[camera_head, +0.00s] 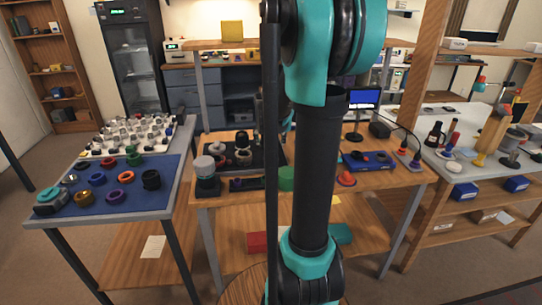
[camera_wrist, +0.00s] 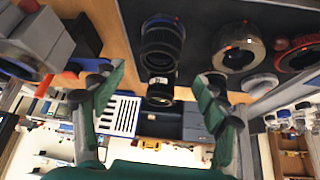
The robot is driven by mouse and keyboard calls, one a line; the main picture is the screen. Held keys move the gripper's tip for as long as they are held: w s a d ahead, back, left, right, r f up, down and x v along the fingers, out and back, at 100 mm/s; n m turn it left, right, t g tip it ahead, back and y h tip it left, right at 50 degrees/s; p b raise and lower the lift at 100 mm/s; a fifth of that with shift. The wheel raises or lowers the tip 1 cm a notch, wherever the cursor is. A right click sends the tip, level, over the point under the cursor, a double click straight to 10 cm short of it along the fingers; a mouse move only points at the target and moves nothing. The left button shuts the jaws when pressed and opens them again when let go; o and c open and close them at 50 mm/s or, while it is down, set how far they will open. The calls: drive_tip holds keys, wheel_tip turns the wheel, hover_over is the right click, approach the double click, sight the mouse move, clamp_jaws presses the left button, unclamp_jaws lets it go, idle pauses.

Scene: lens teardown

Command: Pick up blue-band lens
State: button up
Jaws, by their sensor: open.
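In the wrist view a black lens with a thin blue band (camera_wrist: 163,32) stands on a dark mat (camera_wrist: 205,15), upper middle of the picture. A shorter dark cylinder (camera_wrist: 159,91) shows just below it. My gripper (camera_wrist: 157,92) is open and empty, its two green and black fingers spread left and right. The lens lies between the lines of the fingers but beyond their tips, apart from both. In the head view my arm blocks the middle, and my gripper is hidden behind it. Dark lens parts (camera_head: 242,141) stand on the bench left of the arm; their band colours are too small to tell.
A silver ring-shaped part (camera_wrist: 238,50) and a red ring (camera_wrist: 298,52) stand right of the lens in the wrist view. Grey blocks (camera_wrist: 35,40) are at left. In the head view a blue mat (camera_head: 115,205) with coloured rings lies on the left table.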

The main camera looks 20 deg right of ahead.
sight(271, 148)
drive_tip(key=shift+x, duration=3.15)
drive_tip(key=shift+s+d, duration=0.1)
drive_tip(key=shift+s, duration=0.1)
drive_tip(key=c, duration=1.4)
